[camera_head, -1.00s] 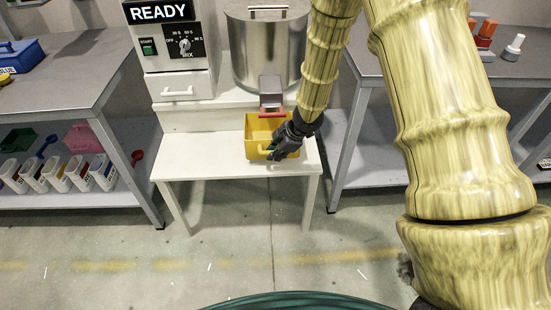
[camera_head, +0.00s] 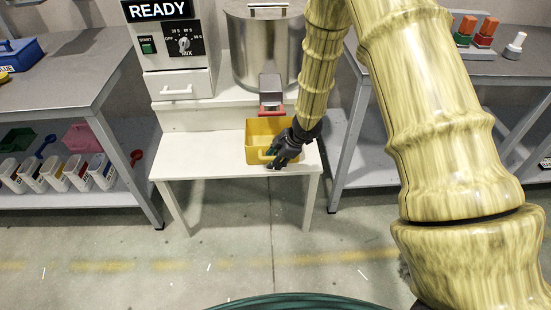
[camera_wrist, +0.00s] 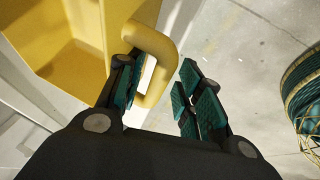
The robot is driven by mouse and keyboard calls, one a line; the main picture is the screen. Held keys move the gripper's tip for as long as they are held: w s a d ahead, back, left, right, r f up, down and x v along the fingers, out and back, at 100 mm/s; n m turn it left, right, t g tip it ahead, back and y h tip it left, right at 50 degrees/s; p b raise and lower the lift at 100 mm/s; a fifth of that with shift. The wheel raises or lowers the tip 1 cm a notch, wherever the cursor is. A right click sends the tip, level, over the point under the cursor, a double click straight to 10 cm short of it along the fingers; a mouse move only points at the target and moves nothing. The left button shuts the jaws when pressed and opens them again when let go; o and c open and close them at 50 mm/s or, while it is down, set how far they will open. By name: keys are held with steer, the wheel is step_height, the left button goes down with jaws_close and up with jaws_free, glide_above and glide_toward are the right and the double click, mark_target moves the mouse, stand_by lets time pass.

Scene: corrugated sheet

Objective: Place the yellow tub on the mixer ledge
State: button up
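The yellow tub (camera_head: 259,137) sits on the white mixer ledge (camera_head: 205,166), under the red-edged spout (camera_head: 270,101). Its looped handle faces the front. My gripper (camera_head: 272,159) is at the front right of the tub, partly covering it. In the wrist view, the tub (camera_wrist: 70,45) fills the upper left and its handle (camera_wrist: 164,62) reaches toward my gripper (camera_wrist: 158,90). The two fingers are spread apart. The left finger is at the handle's opening, and the handle's outer bar lies between the fingers. Contact with the bar cannot be told.
The mixer (camera_head: 178,50) reads READY, with a steel drum (camera_head: 262,50) beside it. Grey benches stand at left (camera_head: 60,85) and right (camera_head: 440,66). Several labelled bins (camera_head: 55,176) stand on the left lower shelf. The ledge left of the tub is clear.

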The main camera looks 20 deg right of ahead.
steer(key=p+v, duration=0.3)
steer(key=v, duration=0.9)
steer(key=s+a+f+m+g, duration=0.1)
steer(key=s+a+f+m, duration=0.25)
steer(key=s+f, duration=0.5)
steer(key=s+a+f+m+g, duration=0.1)
steer(key=s+a+f+m, duration=0.3)
steer(key=s+f, duration=0.45)
steer(key=s+d+f+m+g+h, duration=0.1)
steer(key=s+f+m, duration=0.2)
steer(key=s, duration=0.7)
steer(key=s+d+f+m+g+h, duration=0.1)
steer(key=s+f+m, duration=0.3)
steer(key=s, duration=0.7)
steer(key=shift+d+f+m+h, duration=0.3)
steer(key=shift+m+h, duration=0.35)
steer(key=shift+h, duration=0.15)
